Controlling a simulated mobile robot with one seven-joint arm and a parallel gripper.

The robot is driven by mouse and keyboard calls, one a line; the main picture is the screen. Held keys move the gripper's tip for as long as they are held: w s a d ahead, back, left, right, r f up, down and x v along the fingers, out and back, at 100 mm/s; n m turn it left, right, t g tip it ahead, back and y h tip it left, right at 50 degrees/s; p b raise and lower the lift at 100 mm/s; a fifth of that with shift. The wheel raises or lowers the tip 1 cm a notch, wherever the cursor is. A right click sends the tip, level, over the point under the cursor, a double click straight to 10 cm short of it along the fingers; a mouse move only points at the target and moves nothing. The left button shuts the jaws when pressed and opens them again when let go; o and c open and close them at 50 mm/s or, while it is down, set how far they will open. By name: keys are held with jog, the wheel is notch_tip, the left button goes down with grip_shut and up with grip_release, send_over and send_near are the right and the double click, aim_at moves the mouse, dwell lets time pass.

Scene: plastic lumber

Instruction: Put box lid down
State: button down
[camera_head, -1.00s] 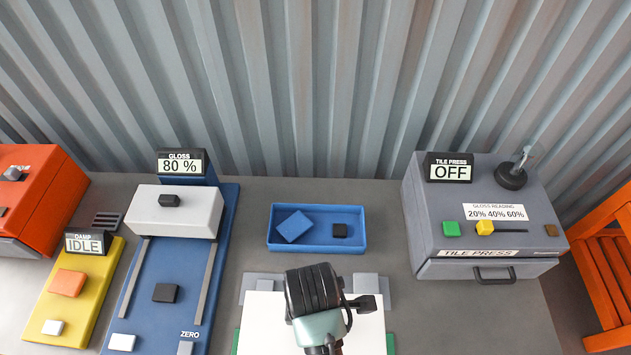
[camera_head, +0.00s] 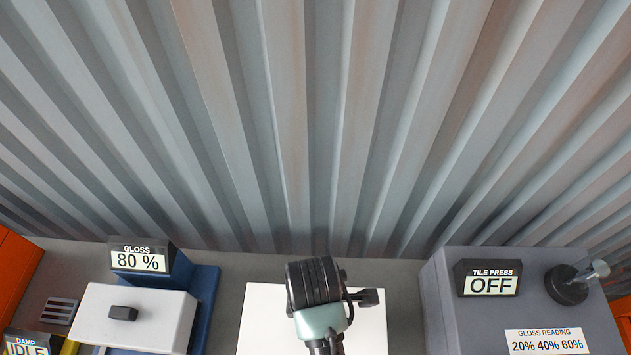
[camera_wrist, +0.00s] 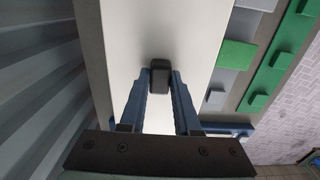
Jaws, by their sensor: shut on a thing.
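The box lid (camera_head: 262,318) is a flat white panel in front of and below my arm in the head view. In the wrist view the lid (camera_wrist: 205,45) fills the middle. Its small dark knob (camera_wrist: 160,75) sits between the tips of my gripper (camera_wrist: 160,80), which is shut on it. The lid hides most of what is under it. A strip of blue (camera_wrist: 228,129) shows past the lid's edge in the wrist view; I cannot tell whether the lid touches anything below.
A blue gloss unit (camera_head: 205,290) with a white block (camera_head: 150,315) stands at left. The grey tile press (camera_head: 450,300) stands at right. A ribbed metal wall (camera_head: 300,120) rises behind. Green blocks (camera_wrist: 236,54) lie beside the lid in the wrist view.

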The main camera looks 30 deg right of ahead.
jog(key=f, duration=0.5)
jog(key=shift+s+a+p, duration=0.15)
jog(key=shift+s+p, duration=0.15)
jog(key=shift+p, duration=0.1)
jog(key=shift+w+f, duration=0.1)
jog(key=shift+f, duration=2.2)
jog(key=shift+f, duration=0.1)
jog(key=c, duration=0.6)
grip_release()
